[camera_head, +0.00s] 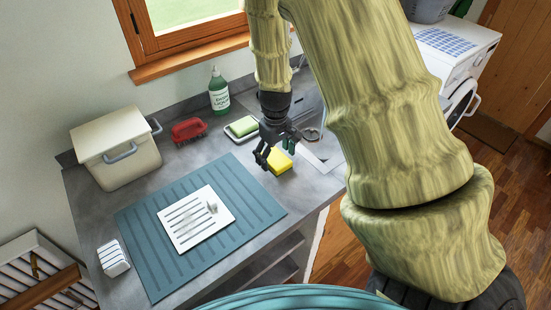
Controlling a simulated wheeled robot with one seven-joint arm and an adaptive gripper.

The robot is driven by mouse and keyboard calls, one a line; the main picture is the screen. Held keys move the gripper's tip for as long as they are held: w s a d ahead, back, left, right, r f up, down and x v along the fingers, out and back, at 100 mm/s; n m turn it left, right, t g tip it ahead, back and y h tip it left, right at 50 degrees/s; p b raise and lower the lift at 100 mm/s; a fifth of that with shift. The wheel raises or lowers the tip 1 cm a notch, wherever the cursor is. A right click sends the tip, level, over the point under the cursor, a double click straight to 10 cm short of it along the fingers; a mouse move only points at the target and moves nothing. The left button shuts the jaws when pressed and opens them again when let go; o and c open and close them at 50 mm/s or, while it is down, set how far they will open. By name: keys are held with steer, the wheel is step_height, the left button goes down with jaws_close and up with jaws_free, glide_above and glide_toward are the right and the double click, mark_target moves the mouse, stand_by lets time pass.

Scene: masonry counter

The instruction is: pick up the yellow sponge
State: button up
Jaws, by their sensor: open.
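The yellow sponge (279,162) lies on the grey counter near its right part, beside the sink. My gripper (274,154) is open just above the sponge, and its dark fingers cover part of the sponge's upper edge. I cannot tell whether a finger touches it. My arm comes in from the upper right.
A green bar on a white dish (228,137) is just behind the sponge. A red brush (188,130), a green soap bottle (219,94) and a beige bin (117,161) stand along the wall. A blue mat (150,235) bears a white slotted plate (180,235).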

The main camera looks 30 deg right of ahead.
steer(key=shift+f, duration=0.65)
steer(key=c, duration=0.8)
steer(key=shift+o, duration=0.2)
steer(key=shift+r, duration=0.1)
steer(key=shift+r+b, duration=0.3)
steer(key=shift+r, duration=0.2)
step_height(320, 180, up, 2)
steer(key=shift+b, duration=0.45)
steer(key=s+d+b, duration=0.1)
steer(key=s, duration=0.4)
steer(key=s+d+r+b, duration=0.1)
steer(key=s, duration=0.4)
steer(key=s+b, duration=0.2)
steer(key=s, duration=0.3)
steer(key=shift+s+d+r, duration=0.4)
steer(key=shift+o, duration=0.3)
